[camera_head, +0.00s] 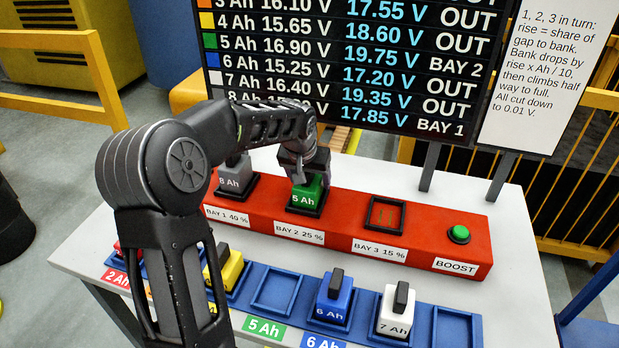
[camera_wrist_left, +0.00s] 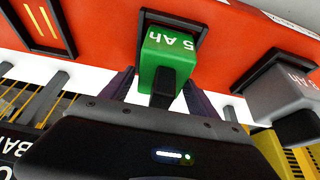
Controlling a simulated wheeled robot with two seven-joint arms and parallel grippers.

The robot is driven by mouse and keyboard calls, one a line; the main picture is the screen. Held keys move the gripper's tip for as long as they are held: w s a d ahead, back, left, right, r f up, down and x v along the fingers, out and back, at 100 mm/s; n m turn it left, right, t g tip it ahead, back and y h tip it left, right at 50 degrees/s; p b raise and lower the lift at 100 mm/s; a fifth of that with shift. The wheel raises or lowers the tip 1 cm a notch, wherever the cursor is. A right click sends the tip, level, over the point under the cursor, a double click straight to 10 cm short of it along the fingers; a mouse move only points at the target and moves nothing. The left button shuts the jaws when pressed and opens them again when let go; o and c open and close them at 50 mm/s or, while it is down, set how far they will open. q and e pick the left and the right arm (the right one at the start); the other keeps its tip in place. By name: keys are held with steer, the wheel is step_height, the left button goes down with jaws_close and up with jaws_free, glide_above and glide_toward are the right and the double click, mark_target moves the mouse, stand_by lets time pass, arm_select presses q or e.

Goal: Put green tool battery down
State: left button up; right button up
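The green tool battery (camera_head: 307,192), marked 5 Ah, stands upright in the Bay 2 socket (camera_head: 290,208) of the red charger. In the left wrist view the green battery (camera_wrist_left: 162,58) has its black handle toward me. My left gripper (camera_head: 303,172) is over the battery from above. Its two fingers (camera_wrist_left: 157,92) stand on either side of the handle, with gaps showing between them and it, so it looks open. The blue rack's slot labelled 5 Ah (camera_head: 277,293) is empty. My right gripper is not in view.
A grey 8 Ah battery (camera_head: 235,178) stands in Bay 1, close left of the green one. Bay 3 (camera_head: 385,214) is empty; a green boost button (camera_head: 459,233) is farther right. Yellow (camera_head: 232,268), blue (camera_head: 333,300) and white (camera_head: 396,313) batteries stand in the front rack. A display board (camera_head: 350,60) rises behind.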

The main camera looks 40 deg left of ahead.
arm_select(q)
steer(key=shift+o, duration=0.7)
steer(key=shift+r, duration=0.2)
steer(key=v, duration=1.2)
steer(key=shift+b, duration=0.35)
